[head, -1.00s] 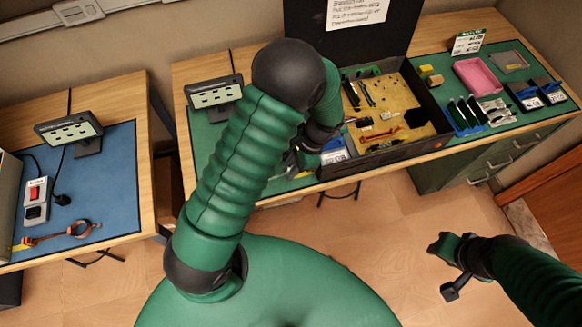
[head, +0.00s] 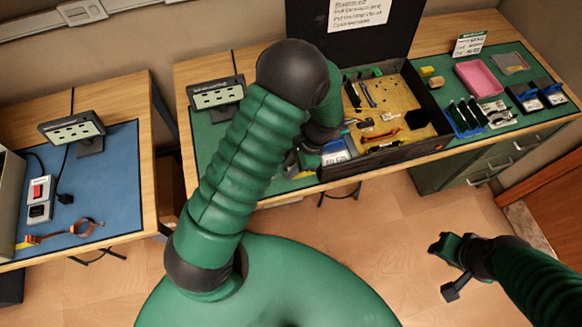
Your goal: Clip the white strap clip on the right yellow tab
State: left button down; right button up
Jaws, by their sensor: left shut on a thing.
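My left arm reaches over the front of the right bench, and its gripper (head: 308,158) is near the left front corner of the open black case (head: 405,152). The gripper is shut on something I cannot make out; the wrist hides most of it. A small yellow patch (head: 304,174), perhaps the right yellow tab, shows at the green mat's front edge, just below the gripper. I cannot identify the white strap clip. My right gripper (head: 447,268) is open and empty over the floor.
The case holds an orange strap (head: 382,136) and small tools. A blue-and-white box (head: 335,152) stands left of the case's front. A pink tray (head: 479,77) and blue holders (head: 466,117) are to the right. A small display (head: 217,94) stands behind the left forearm.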

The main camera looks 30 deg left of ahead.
pick_arm(q)
jog(key=shift+f+b, duration=0.65)
jog(key=shift+f, duration=0.5)
dwell(0.6)
jog(key=c, duration=1.3)
grip_release()
jog(key=shift+o, duration=0.6)
jog(key=shift+o, duration=1.3)
jog(key=shift+r+p, duration=0.65)
jog(key=shift+p, duration=0.1)
notch_tip(320, 180, up, 6)
jog(key=p, duration=0.6)
